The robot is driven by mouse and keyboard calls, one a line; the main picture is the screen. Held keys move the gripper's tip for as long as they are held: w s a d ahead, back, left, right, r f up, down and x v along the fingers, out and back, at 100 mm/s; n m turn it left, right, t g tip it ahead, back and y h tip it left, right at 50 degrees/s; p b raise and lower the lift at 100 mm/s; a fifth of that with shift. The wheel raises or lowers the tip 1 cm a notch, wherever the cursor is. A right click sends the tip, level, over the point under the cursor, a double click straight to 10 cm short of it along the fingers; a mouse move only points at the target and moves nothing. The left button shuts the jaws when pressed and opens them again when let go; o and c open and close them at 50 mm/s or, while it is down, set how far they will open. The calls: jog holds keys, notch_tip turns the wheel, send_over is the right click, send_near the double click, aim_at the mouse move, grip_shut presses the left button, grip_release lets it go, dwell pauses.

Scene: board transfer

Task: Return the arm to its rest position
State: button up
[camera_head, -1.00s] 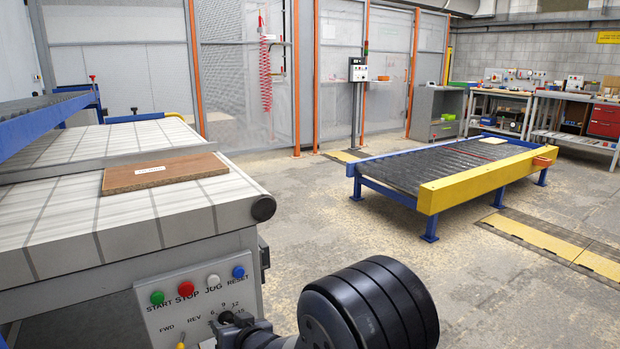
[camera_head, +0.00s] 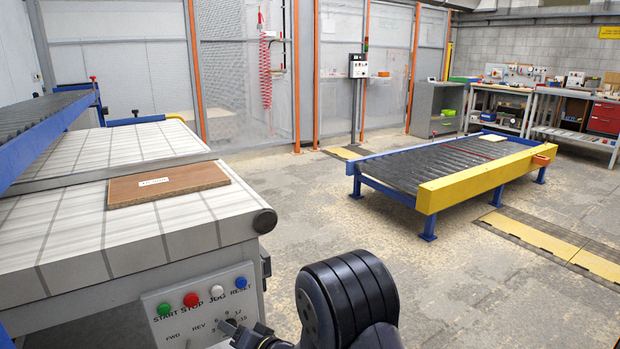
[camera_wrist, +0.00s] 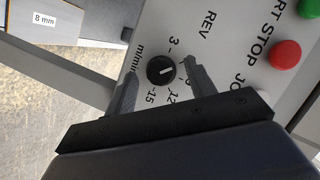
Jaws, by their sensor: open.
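My gripper (camera_wrist: 160,64) is open in the wrist view. Its two dark fingers stand apart on either side of a black round knob (camera_wrist: 161,71) on the grey control panel (camera_wrist: 222,30). I cannot tell whether either finger touches the knob. In the head view my black arm link (camera_head: 350,300) rises at the bottom centre. The gripper end reaches left from it, low against the panel (camera_head: 256,303), and partly hides the speed dial there.
A brown board (camera_head: 168,184) with a white label lies on the slatted conveyor (camera_head: 85,235) above the panel. Green, red, white and blue buttons line the panel top. A roller table (camera_head: 430,172) with a yellow end stands right. The floor between is clear.

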jog(key=shift+m+y, duration=0.5)
jog(key=shift+m, duration=0.3)
